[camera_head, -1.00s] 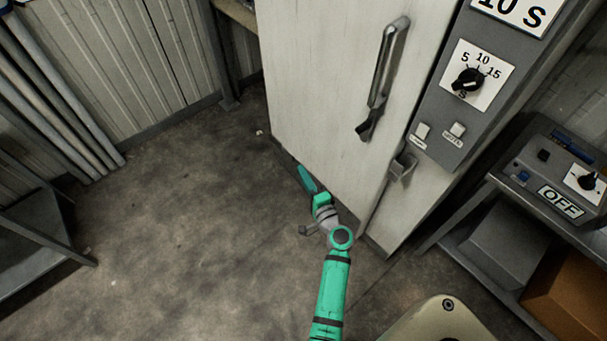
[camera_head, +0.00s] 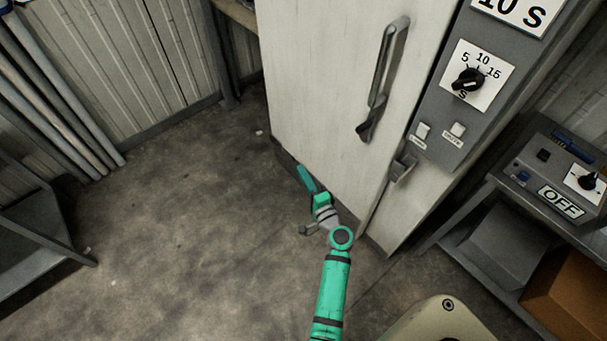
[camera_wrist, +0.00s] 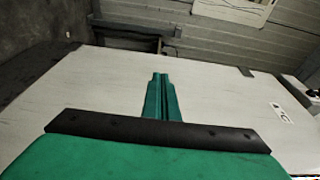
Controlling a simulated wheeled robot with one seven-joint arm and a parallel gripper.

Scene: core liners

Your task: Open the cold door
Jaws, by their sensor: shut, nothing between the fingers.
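The cold door (camera_head: 325,90) is a tall pale panel at the upper middle of the head view. Its long metal handle (camera_head: 383,80) is on its right side, with a dark lower end. I cannot tell whether the door is slightly ajar. My gripper (camera_head: 303,172) is shut and empty. It appears at the door's lower edge, below and left of the handle and apart from it. In the wrist view my shut fingers (camera_wrist: 160,80) point across a broad pale surface (camera_wrist: 80,90), likely the door. The handle is not seen there.
A grey control panel (camera_head: 435,110) with a dial stands right of the door, with a metal latch (camera_head: 402,166) below. A bench with a switch box (camera_head: 555,170) is at the right. Pipes (camera_head: 60,100) and a grey stand (camera_head: 40,230) are left. Floor between is clear.

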